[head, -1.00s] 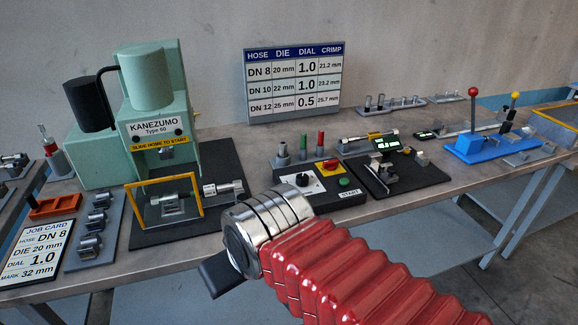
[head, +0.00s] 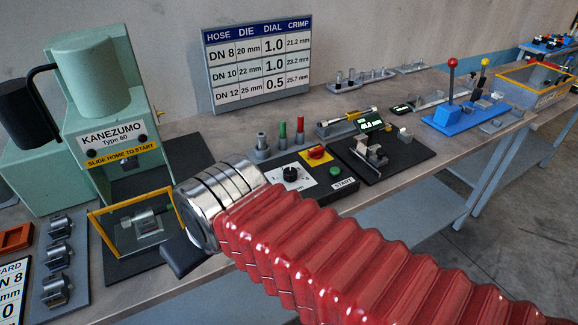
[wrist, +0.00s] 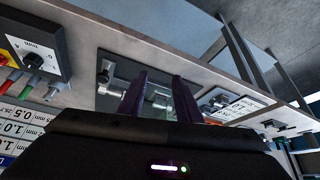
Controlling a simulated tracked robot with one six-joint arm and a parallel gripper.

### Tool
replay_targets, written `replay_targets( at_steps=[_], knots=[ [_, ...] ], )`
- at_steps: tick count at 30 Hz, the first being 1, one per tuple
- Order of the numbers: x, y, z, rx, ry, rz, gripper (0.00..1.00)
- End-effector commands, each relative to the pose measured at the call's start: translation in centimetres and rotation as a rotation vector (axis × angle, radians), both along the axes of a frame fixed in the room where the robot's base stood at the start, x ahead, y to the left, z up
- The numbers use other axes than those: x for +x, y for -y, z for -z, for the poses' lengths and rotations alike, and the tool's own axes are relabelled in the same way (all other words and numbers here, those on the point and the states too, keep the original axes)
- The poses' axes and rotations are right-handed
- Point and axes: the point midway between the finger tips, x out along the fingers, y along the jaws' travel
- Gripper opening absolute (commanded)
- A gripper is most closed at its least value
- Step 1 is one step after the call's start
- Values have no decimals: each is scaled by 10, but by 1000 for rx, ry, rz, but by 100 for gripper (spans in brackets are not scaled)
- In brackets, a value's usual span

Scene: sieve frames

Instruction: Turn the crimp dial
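The crimp dial is a black knob (head: 290,174) with a white pointer mark on a white scale plate, on the dark control box in the middle of the bench. It also shows in the wrist view as a dark knob (wrist: 35,60) on a white plate at the upper left. My gripper (wrist: 158,100) has its two dark fingers spread apart with nothing between them. It is well away from the dial. In the head view, only a dark part of my gripper (head: 186,258) shows, in front of the bench and left of the dial.
A red-on-yellow switch (head: 316,153) and a green button (head: 335,171) sit beside the dial. Colored upright pins (head: 282,137) stand behind it. The green press (head: 105,120) with a yellow-framed guard (head: 95,225) is at left. A settings chart (head: 258,65) stands behind.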

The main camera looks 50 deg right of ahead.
Motion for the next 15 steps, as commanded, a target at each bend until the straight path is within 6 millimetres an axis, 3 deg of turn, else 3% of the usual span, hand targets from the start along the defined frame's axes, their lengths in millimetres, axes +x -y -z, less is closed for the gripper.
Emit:
replay_targets(
  at_steps=[5,12,15],
  knots=[
    [0,0,0,0,0,0,32],
    [6,6,-6,23,-19,56,49],
    [15,17,-12,56,-43,132,50]
  ],
)
